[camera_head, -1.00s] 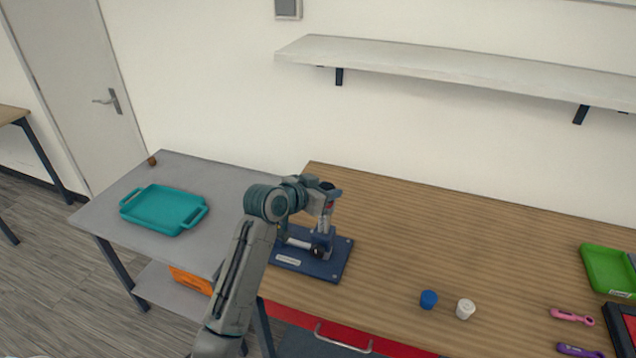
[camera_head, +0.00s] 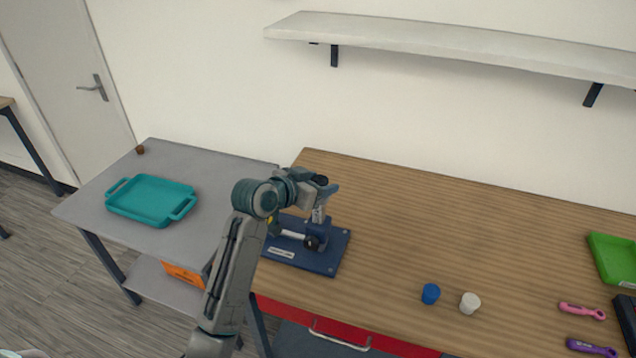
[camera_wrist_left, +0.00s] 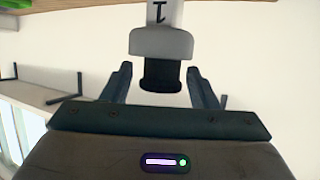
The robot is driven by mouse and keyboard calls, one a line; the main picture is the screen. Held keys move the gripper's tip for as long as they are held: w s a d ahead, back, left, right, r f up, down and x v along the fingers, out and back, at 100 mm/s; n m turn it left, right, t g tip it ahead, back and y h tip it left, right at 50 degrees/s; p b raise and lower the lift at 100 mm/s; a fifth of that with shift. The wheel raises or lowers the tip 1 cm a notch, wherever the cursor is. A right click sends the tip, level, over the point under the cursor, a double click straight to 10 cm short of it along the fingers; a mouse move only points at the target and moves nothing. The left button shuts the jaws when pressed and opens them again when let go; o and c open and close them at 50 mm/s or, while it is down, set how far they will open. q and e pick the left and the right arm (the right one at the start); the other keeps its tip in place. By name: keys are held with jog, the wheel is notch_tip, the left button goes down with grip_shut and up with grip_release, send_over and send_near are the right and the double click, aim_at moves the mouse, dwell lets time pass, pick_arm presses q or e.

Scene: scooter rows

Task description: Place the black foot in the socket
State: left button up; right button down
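The black foot (camera_wrist_left: 160,75) is a short dark cylinder against a pale grey collar on a post marked "1" in the left wrist view. In the head view a dark top (camera_head: 321,180) shows at the upper end of the grey post (camera_head: 319,214), which stands on a blue base plate (camera_head: 318,263). My left gripper (camera_wrist_left: 160,88) has its fingers on either side of the foot, with a gap showing on both sides. It also shows at the post's top in the head view (camera_head: 323,189). The socket's inside is hidden. My right gripper is out of view.
A blue cap (camera_head: 430,293) and a white cap (camera_head: 469,303) stand on the wooden table, with pink (camera_head: 582,311) and purple (camera_head: 591,347) tools at right. A teal tray (camera_head: 150,201) lies on the grey side table. The table's middle is clear. A shelf (camera_head: 450,46) hangs above.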

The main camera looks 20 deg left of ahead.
pick_arm(q)
jog(key=shift+s+a, duration=0.2)
jog(key=shift+s, duration=0.05)
jog(key=b+v, duration=0.3)
jog(key=v, duration=0.8)
jog(key=shift+r, duration=0.25)
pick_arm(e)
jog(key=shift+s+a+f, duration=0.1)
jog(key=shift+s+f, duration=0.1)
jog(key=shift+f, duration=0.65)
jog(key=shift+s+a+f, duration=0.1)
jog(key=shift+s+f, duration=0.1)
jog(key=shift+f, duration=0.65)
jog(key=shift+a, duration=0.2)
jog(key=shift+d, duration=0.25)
